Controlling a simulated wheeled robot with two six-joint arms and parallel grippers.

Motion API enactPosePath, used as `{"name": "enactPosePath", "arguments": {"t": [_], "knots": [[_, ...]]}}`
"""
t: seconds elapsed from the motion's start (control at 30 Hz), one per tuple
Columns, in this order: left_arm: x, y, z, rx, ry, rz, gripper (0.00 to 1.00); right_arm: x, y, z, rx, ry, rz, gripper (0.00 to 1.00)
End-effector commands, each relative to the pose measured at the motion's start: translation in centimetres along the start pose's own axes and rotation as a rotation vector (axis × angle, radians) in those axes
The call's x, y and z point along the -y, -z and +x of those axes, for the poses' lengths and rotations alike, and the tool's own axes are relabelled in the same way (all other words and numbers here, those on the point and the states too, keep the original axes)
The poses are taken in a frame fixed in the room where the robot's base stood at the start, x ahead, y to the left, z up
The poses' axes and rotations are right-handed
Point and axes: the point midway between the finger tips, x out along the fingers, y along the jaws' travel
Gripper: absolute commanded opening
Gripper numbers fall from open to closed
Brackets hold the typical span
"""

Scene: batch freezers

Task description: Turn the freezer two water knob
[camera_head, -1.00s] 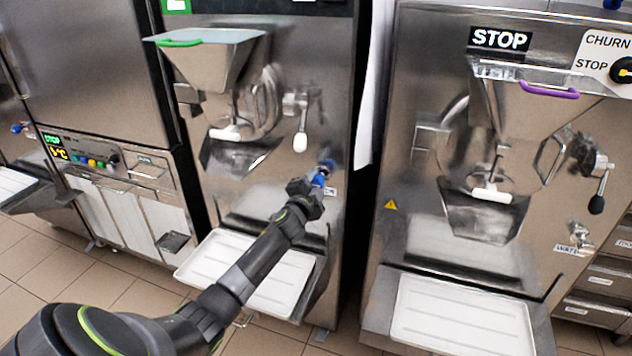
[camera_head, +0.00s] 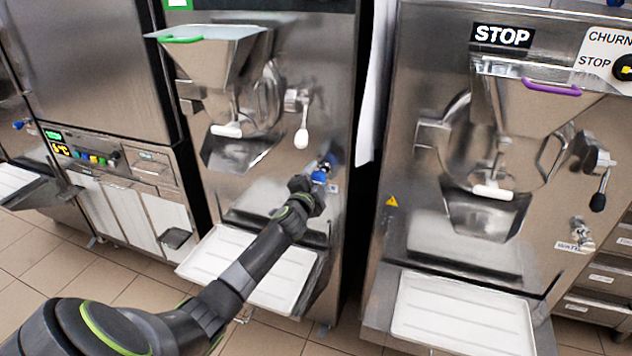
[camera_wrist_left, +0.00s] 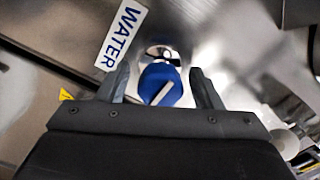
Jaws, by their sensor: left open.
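The blue water knob (camera_head: 320,177) is on the lower right front of the freezer (camera_head: 330,100) with the green-handled hopper. In the left wrist view the blue knob (camera_wrist_left: 161,84) has a pale bar across its face and sits between my two fingers, beside a WATER label (camera_wrist_left: 121,34). My left gripper (camera_head: 314,184) is at the knob in the head view, and in the wrist view its fingers (camera_wrist_left: 161,88) are open around the knob. I cannot tell whether they touch it. My right gripper is not in view.
A white tray (camera_head: 215,250) juts out below the knob. A white-tipped lever (camera_head: 301,138) hangs above it. To the right stands another freezer (camera_head: 400,170) with a STOP sign, a purple-handled hopper and its own water tap (camera_head: 580,232). A dark gap separates the two machines.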

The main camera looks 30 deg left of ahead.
Motion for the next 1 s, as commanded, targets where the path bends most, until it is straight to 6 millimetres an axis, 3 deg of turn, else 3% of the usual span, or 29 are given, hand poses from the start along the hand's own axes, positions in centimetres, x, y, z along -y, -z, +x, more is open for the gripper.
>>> {"name": "enactPosePath", "arguments": {"t": [0.27,1.0], "knots": [[0.0,-0.1,-2.0,0.001,-0.001,0.0,0.59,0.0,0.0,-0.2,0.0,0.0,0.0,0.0],[-0.1,-0.1,-14.9,0.0,-0.001,0.0,0.59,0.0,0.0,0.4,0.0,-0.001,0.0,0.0]]}}
